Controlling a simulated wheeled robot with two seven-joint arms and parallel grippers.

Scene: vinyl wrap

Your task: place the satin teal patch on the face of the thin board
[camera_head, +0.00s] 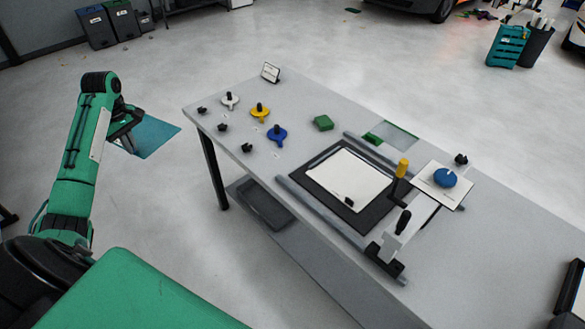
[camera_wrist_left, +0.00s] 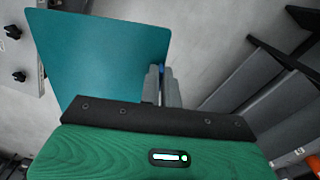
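The satin teal patch (camera_head: 157,136) is a flat sheet hanging out over open floor, left of the table. My left gripper (camera_head: 130,142) is shut on its edge. In the left wrist view the patch (camera_wrist_left: 98,52) spreads to the left from the closed fingers (camera_wrist_left: 162,84). A pale flat panel (camera_head: 346,178) lies on a dark mat on the table, with a small black piece on its lower part; it looks like the thin board. My left gripper is well apart from it. My right gripper is not in view.
Two grey rails and a bridge with a yellow knob (camera_head: 402,167) and a black handle (camera_head: 403,221) flank the panel. A blue disc (camera_head: 445,177) sits on a pale square at right.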

